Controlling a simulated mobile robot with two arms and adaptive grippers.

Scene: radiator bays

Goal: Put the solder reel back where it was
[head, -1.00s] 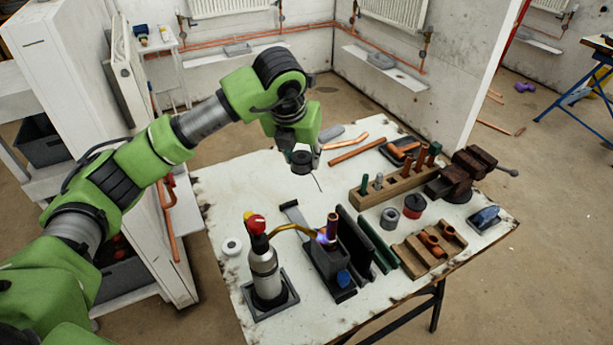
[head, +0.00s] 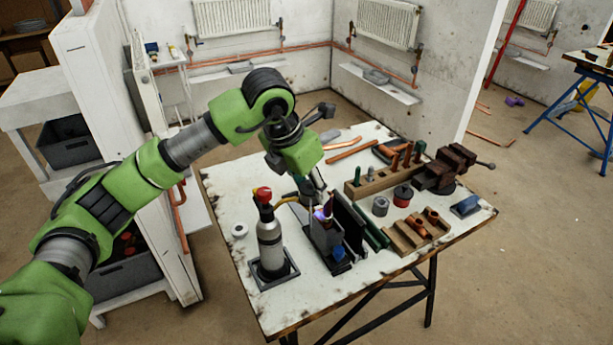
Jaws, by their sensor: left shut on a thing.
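My left gripper (head: 309,186) reaches down over the table (head: 225,205), just behind the dark stand with the torch flame. It is shut on the solder reel, a small dark spool that showed clearly a second ago with a wire end hanging from it. Now the reel is mostly hidden by the gripper and the things around it, and I cannot tell whether it touches the table. A black and red spool (head: 402,196) and a grey cylinder (head: 380,206) stand apart on the right part of the table. My right gripper is not in view.
A gas torch (head: 270,245) with a red knob stands in a dark tray, its flame (head: 328,212) burning close to my gripper. Wooden fitting blocks (head: 415,236), a tool rack (head: 385,182) and a vise (head: 445,170) fill the right side.

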